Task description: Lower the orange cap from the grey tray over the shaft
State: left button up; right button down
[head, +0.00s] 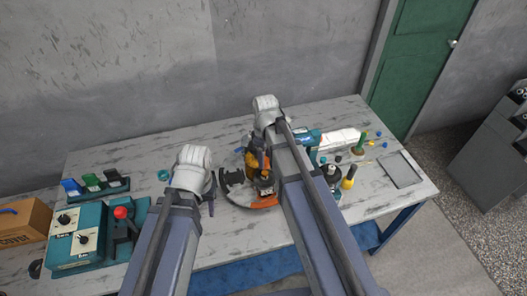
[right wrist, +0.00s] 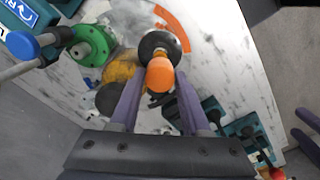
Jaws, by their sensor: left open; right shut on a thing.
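My right gripper (right wrist: 158,98) has its fingers on either side of the orange cap (right wrist: 158,76) and is shut on it. In the right wrist view the cap is in front of a dark round part (right wrist: 153,43), beside a yellow body (right wrist: 122,66). The shaft cannot be made out, and I cannot tell whether the cap touches anything below. In the head view my right arm hides most of this spot. My left gripper (head: 211,205) is open and empty above the table, left of the black part (head: 232,178). The flat grey tray (head: 402,170) at the right looks bare.
Teal control boxes (head: 82,240) and a cardboard box (head: 22,222) stand at the left. A rack of coloured switches (head: 95,184) is behind them. Bottles and small parts crowd the table right of my right arm. An orange arc (right wrist: 172,22) lies by the work spot.

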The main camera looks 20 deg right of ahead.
aim_at(265, 173)
jog(key=shift+f, duration=0.2)
jog(key=shift+f+b, duration=0.85)
jog(key=shift+b, duration=0.05)
jog(key=shift+f+b, duration=0.8)
jog(key=shift+b, duration=0.05)
jog(key=shift+f, duration=0.1)
jog(key=shift+f+b, duration=0.5)
jog(key=shift+b, duration=0.1)
jog(key=shift+c, duration=1.5)
grip_release()
jog(key=shift+o, duration=0.4)
